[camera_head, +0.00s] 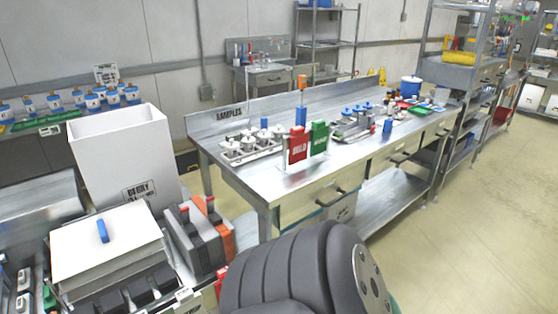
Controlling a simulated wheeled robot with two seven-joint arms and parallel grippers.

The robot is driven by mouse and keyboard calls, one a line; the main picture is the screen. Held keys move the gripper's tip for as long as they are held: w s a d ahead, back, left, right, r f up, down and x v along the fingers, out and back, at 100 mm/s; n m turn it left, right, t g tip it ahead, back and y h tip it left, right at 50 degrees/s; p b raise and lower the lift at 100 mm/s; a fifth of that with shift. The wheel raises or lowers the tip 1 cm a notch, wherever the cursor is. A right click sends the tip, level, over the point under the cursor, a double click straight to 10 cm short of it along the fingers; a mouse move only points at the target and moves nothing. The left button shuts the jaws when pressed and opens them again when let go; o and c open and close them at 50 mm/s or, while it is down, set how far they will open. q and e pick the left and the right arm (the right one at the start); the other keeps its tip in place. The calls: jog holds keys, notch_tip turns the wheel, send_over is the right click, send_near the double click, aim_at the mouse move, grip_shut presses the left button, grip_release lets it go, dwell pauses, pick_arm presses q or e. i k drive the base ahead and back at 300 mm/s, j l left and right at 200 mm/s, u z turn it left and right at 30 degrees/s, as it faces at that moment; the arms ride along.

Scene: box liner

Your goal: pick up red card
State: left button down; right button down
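A red card (298,146) with white lettering stands upright in a holder near the front left edge of the steel workbench (245,166). A green card (319,138) stands just to its right. A blue piece shows above the red card. Neither of my grippers is in view. A dark grey rounded part of my own arm fills the bottom middle, and nothing of mine touches the red card.
Trays with white and blue containers (250,146) sit on the bench around the cards. A tall white bin (128,158) and a white-lidded box (105,248) stand at left. Shelving (465,75) stands at right. The floor (480,220) is clear at right.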

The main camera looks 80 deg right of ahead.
aim_at(221, 273)
jog(key=z, duration=2.05)
